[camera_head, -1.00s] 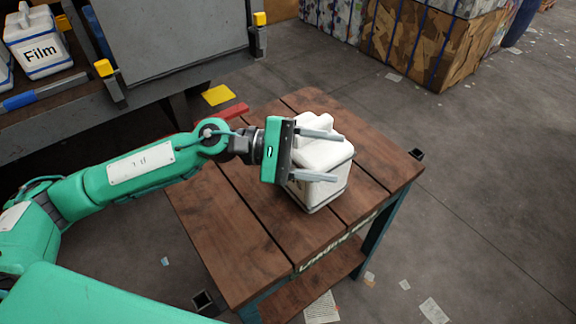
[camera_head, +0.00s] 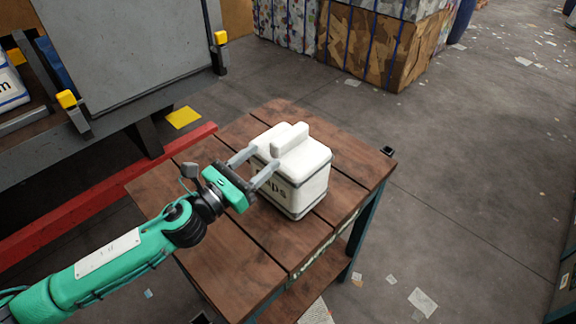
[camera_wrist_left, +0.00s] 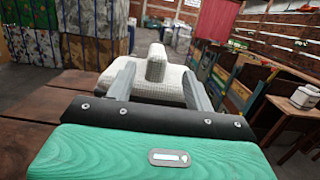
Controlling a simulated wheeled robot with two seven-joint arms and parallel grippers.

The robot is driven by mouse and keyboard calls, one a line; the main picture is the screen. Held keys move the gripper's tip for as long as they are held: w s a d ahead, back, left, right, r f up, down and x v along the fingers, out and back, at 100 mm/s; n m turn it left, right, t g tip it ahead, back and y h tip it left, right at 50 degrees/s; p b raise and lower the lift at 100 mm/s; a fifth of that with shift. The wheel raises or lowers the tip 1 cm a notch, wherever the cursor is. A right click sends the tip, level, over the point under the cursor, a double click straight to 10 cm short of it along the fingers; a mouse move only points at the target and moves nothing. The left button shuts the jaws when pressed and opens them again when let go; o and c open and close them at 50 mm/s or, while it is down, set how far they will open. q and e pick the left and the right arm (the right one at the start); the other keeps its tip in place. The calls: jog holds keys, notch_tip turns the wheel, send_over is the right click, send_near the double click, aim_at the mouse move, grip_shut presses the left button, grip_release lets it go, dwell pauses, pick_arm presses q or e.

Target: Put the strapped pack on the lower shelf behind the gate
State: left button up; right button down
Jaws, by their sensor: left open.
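The white pack (camera_head: 303,172) stands upright on the brown wooden table (camera_head: 220,255). It has a raised handle on top, a dark band low on its sides and a partly hidden label ending in "ps". My left gripper (camera_head: 264,158) is open at the pack's near left side, its two fingers pointing at its upper part. In the left wrist view the pack (camera_wrist_left: 155,78) shows between and beyond the fingers; I cannot tell if they touch it. A grey upright panel (camera_head: 130,45), perhaps the gate, stands at the upper left. My right gripper is out of view.
A low board (camera_head: 290,305) shows under the table. A red floor beam (camera_head: 80,205) runs left of the table. Strapped bales (camera_head: 370,50) stand at the back. Another white container (camera_head: 10,88) sits at the far left. The floor on the right is mostly clear.

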aim_at(285, 139)
pick_arm(q)
jog(key=x, duration=0.3)
jog(key=shift+w+d+p, duration=0.15)
jog(key=shift+w+p, duration=0.05)
jog(key=shift+p, duration=0.15)
jog(key=p+x, duration=0.1)
jog(key=x, duration=0.1)
jog(key=p+x, duration=0.1)
jog(key=x, duration=0.1)
jog(key=shift+w+d+f, duration=0.15)
jog(key=shift+w+f, duration=0.05)
jog(key=shift+w, duration=0.15)
jog(key=shift+w+d, duration=0.2)
jog(key=shift+f, duration=0.1)
jog(key=shift+a, duration=0.1)
grip_shut()
dwell(0.6)
